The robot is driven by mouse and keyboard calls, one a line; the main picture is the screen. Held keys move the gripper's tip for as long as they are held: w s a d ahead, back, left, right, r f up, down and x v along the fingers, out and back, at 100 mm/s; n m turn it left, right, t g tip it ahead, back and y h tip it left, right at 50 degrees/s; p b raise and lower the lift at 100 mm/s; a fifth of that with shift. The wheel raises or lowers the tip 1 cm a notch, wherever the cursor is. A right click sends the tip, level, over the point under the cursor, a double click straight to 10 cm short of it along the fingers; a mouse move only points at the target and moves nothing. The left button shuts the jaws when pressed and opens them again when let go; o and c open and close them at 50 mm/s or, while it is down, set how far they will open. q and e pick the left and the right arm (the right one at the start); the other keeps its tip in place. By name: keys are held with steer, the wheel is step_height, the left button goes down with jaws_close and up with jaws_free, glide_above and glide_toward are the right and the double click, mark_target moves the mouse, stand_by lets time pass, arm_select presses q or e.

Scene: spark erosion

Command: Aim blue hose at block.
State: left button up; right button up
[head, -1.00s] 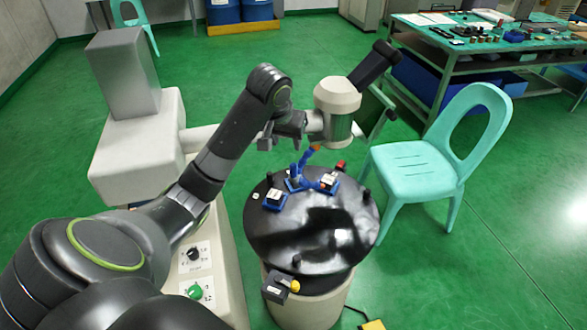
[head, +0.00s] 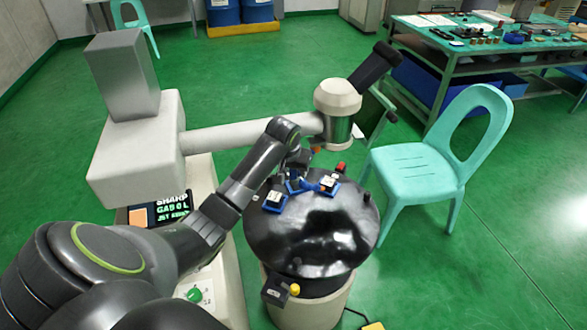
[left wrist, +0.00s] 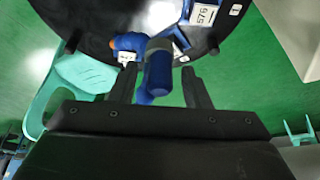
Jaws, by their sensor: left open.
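The blue hose (head: 307,184) stands on the round black table (head: 300,235), partly hidden behind my left gripper in the head view. Its orange tip (head: 317,150) shows beside the gripper. Two small white-topped blocks on blue bases sit near it, one to the left (head: 274,198) and one to the right (head: 328,185). My left gripper (head: 297,162) is open, close over the hose. In the left wrist view the blue hose (left wrist: 157,72) lies between the spread fingers (left wrist: 160,90), with a gap on each side, and a block marked 576 (left wrist: 204,14) shows beyond. My right gripper is out of view.
A white machine arm and head (head: 337,97) hang over the back of the table. A red knob (head: 340,167) is at the table's back edge. A turquoise chair (head: 415,165) stands close at the right. A cluttered workbench (head: 445,42) is farther back.

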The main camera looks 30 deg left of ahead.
arm_select(q)
steer(key=shift+c, duration=0.2)
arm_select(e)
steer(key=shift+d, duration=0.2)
arm_select(q)
jaws_close()
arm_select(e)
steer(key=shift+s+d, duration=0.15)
arm_select(q)
steer(key=shift+r, duration=0.1)
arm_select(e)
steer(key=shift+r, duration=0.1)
